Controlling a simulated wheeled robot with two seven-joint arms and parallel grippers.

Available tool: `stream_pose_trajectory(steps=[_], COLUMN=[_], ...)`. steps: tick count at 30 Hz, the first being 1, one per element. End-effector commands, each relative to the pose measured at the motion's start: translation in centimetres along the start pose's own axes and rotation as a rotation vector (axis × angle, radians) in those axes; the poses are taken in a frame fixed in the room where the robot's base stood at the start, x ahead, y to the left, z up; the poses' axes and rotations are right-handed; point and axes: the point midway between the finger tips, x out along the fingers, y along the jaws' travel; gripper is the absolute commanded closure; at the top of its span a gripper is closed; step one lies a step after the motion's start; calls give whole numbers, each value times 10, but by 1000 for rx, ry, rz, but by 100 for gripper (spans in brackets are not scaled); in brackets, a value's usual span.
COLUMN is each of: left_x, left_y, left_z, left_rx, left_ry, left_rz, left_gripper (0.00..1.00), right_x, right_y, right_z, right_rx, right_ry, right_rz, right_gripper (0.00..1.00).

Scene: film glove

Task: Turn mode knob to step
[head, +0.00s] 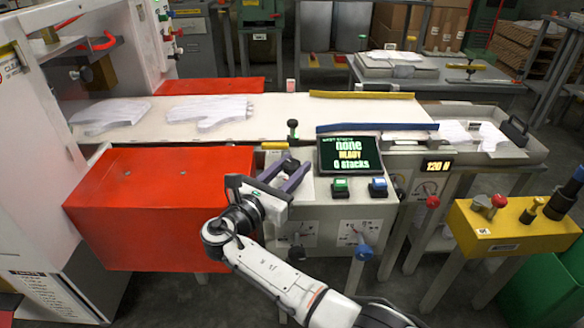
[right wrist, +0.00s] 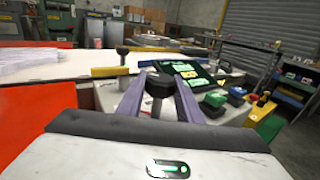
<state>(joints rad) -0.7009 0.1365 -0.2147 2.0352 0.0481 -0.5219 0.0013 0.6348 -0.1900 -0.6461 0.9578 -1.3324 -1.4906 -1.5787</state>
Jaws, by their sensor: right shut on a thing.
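My right gripper (head: 292,168) reaches over the top of the grey control panel (head: 340,213). In the right wrist view its two purple fingers are closed on a dark, faceted knob (right wrist: 160,86) on the panel top. In the head view the fingers mostly hide this knob, and I cannot read its setting. A dark display (head: 347,152) to the right of the fingers shows "none", "READY" and "0 stacks" in green and yellow. My left gripper is in neither view.
A green button (head: 340,186) and a blue button (head: 378,187) sit below the display. A black-topped lever (head: 292,128) stands behind the fingers. A red box (head: 150,195) is to the left. White glove shapes (head: 210,112) lie on the belt behind.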

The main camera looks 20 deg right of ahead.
Motion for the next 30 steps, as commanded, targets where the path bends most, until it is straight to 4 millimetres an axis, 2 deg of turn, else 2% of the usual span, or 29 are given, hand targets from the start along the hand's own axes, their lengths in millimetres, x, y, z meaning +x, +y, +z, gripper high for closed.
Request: stream_pose_trajectory(steps=[1, 4, 14, 17, 27, 30], left_x=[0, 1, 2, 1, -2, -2], left_y=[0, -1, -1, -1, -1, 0], left_z=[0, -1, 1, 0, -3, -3], left_rx=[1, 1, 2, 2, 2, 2], left_ry=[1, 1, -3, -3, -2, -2], left_rz=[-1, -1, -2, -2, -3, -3], left_gripper=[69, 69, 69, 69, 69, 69], right_x=[0, 1, -2, -13, -77, -91], right_y=[0, 0, 0, 1, 0, 0], right_z=[0, 0, 0, 0, 0, 0], right_rx=[1, 1, 1, 1, 1, 1], right_ry=[0, 0, 0, 2, 3, 1], right_rz=[0, 0, 1, 3, 2, 2], right_gripper=[64, 49, 49, 49, 49, 49])
